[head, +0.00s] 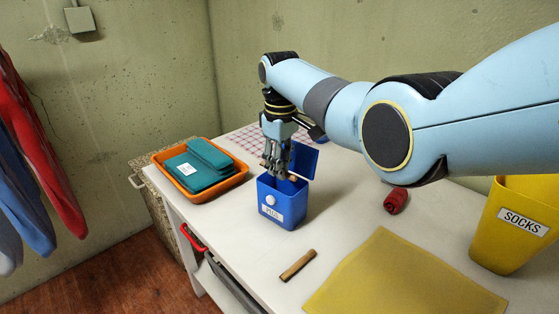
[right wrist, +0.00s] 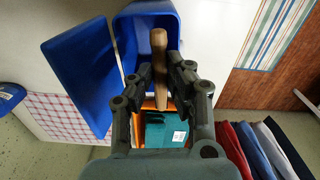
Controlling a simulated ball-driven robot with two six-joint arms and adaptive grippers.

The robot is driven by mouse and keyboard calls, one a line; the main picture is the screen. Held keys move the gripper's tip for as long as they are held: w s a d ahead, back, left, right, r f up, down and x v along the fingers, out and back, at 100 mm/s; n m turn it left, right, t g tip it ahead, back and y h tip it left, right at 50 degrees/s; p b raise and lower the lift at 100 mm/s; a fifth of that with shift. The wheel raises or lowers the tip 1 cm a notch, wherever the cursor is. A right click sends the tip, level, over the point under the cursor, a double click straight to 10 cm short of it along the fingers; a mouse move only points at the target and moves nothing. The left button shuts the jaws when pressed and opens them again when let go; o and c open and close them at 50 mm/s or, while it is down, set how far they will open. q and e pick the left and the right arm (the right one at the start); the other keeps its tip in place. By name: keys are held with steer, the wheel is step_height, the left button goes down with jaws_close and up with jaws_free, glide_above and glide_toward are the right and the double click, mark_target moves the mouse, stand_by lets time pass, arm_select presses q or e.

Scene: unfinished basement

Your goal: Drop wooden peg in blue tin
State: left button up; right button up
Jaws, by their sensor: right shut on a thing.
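The blue tin (head: 282,207) stands on the white table with its lid (head: 303,160) swung open. It has a white knob and a small label on its front. My right gripper (head: 279,170) points down just above the tin's opening. In the right wrist view my right gripper (right wrist: 160,80) is shut on a wooden peg (right wrist: 159,45), whose visible end overlaps the opening of the tin (right wrist: 126,40). Another wooden peg (head: 297,265) lies on the table in front of the tin. My left gripper is not in view.
An orange tray (head: 208,195) with teal folded cloth stands left of the tin. A yellow cloth (head: 400,280) lies front right, near a yellow SOCKS bin (head: 515,225). A red rolled item (head: 396,200) lies behind the cloth. Clothes hang at far left.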

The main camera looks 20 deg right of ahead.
stand_by(0.4)
steer(key=o, duration=0.8)
steer(key=shift+o, duration=0.2)
step_height(320, 180, up, 12)
steer(key=shift+f, duration=0.1)
stand_by(0.3)
